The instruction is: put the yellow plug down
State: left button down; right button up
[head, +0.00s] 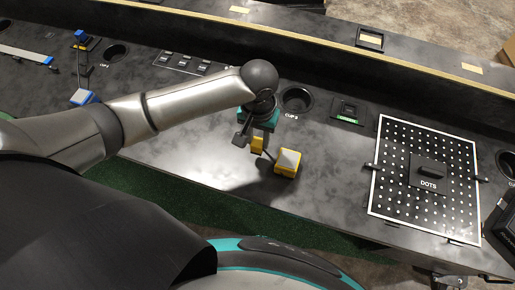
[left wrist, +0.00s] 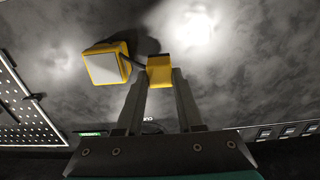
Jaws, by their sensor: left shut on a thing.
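The yellow plug (head: 257,145) is a small yellow block at the tips of my left gripper (head: 250,138), over the dark console top. In the left wrist view the yellow plug (left wrist: 160,69) sits at the ends of the two grey fingers (left wrist: 162,82), which are shut on it. A dark cable runs from it to a yellow box (head: 287,162) with a pale grey face, just to its right; this box (left wrist: 106,63) is at left in the wrist view. I cannot tell whether the plug touches the console. My right gripper is not in view.
The CUP 2 hole (head: 297,98) and a green-edged socket (head: 348,111) lie behind. The white-dotted DOTS panel (head: 393,211) with a dark handle is at right. A switch row (head: 181,64) and blue plug pieces (head: 83,97) are at left. Console top around the yellow box is clear.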

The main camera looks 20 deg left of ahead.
aim_at(258, 148)
pick_arm(q)
notch_tip(258, 148, down, 6)
jog(key=shift+r+b, duration=0.25)
jog(key=shift+b, duration=0.5)
jog(key=shift+f, duration=0.1)
jog(key=c, duration=0.5)
grip_release()
jog(key=shift+c, duration=0.2)
notch_tip(258, 148, up, 12)
jog(key=p, duration=0.3)
jog(key=shift+p, duration=0.3)
